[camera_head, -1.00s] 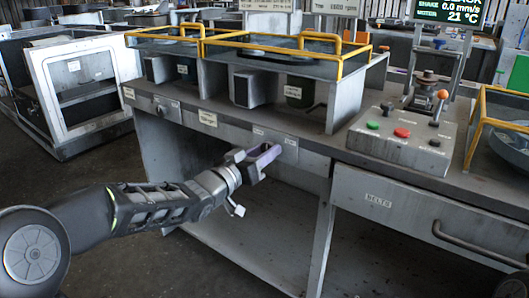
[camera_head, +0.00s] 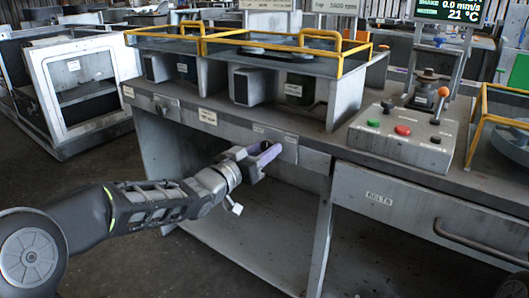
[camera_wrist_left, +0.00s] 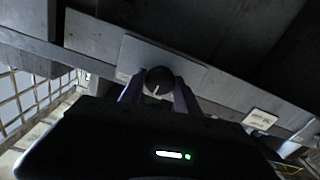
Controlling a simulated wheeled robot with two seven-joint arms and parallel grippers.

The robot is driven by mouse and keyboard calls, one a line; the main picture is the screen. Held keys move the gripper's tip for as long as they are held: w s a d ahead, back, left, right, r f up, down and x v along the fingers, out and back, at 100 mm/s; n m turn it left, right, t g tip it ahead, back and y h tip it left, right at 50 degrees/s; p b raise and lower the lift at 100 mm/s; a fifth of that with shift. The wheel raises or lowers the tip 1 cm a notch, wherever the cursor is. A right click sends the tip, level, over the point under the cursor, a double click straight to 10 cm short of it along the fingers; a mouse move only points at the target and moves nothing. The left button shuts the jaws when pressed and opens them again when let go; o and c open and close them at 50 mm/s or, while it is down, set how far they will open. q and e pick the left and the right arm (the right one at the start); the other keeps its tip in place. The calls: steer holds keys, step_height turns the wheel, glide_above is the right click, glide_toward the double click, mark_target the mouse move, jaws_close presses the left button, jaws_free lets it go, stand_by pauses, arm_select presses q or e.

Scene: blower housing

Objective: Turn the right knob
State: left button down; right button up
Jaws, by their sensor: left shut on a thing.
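The right knob (camera_wrist_left: 158,80) is round and dark with a white pointer mark. In the left wrist view it stands out from a pale grey plate (camera_wrist_left: 135,55) on the bench front. My left gripper (camera_wrist_left: 160,94) has one finger on each side of the knob and is shut on it. In the head view my left gripper (camera_head: 262,157) reaches the front panel (camera_head: 286,150) from the left, and its purple-grey fingers hide the knob. My right gripper is in neither view.
The bench top carries yellow-railed guards (camera_head: 300,50) and a control box (camera_head: 405,135) with green and red buttons and an orange-topped lever. A drawer marked BELTS (camera_head: 378,199) is to the right. Open space lies under the bench.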

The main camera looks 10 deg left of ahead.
arm_select(q)
steer(key=shift+f+m+b, duration=0.1)
steer(key=shift+m+b, duration=3.1)
steer(key=shift+m, duration=2.1)
steer(key=c, duration=0.9)
jaws_free()
